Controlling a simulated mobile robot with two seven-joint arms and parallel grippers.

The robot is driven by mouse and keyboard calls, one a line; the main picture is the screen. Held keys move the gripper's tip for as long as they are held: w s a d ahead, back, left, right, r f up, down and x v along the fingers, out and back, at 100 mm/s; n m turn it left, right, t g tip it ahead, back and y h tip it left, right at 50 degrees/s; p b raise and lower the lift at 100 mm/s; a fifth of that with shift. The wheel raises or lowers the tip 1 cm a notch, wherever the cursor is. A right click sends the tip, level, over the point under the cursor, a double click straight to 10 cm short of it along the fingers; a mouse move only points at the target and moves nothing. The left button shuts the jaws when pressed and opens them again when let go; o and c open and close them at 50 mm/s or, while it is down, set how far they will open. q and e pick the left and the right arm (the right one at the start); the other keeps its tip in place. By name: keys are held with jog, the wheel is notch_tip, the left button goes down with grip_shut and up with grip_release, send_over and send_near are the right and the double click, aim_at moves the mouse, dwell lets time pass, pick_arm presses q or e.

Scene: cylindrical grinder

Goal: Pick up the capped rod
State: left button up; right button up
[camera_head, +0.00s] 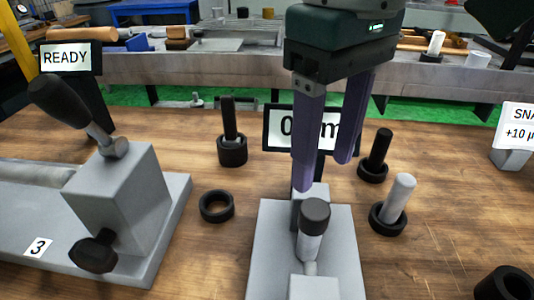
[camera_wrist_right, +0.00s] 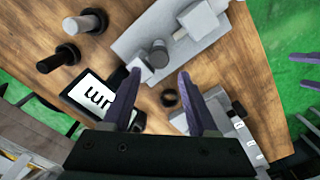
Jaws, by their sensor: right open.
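A short pale grey rod with a dark cap (camera_head: 314,212), the one that looks capped, stands tilted at the grey gauge stand (camera_head: 262,255). In the right wrist view its dark cap (camera_wrist_right: 157,54) shows just beyond the fingertips. My right gripper (camera_head: 325,174) is open and empty, fingers pointing down, above and behind the cap and in front of the small display. It looks apart from the rod. Its spread fingers (camera_wrist_right: 159,75) also show in the wrist view. Purple finger-like shapes (camera_wrist_right: 303,57) at that view's right edge may be my left gripper; its jaw state is unclear.
The display (camera_head: 272,128) is partly hidden by my fingers. A black rod (camera_head: 229,118), another black rod (camera_head: 380,148) and a white rod (camera_head: 399,195) stand in black rings. An empty black ring (camera_head: 216,206) lies left of the stand. A grey machine block (camera_head: 120,195) with levers is at left.

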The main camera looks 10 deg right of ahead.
aim_at(315, 208)
jog(key=f, duration=0.3)
jog(key=shift+s+f, duration=0.2)
jog(key=shift+f, duration=0.05)
jog(key=f, duration=0.3)
jog(key=f+b, duration=0.1)
jog(key=f, duration=0.1)
jog(key=shift+w+d+f, duration=0.1)
jog(key=shift+w+f, duration=0.05)
jog(key=shift+w, duration=0.1)
grip_shut()
dwell(0.9)
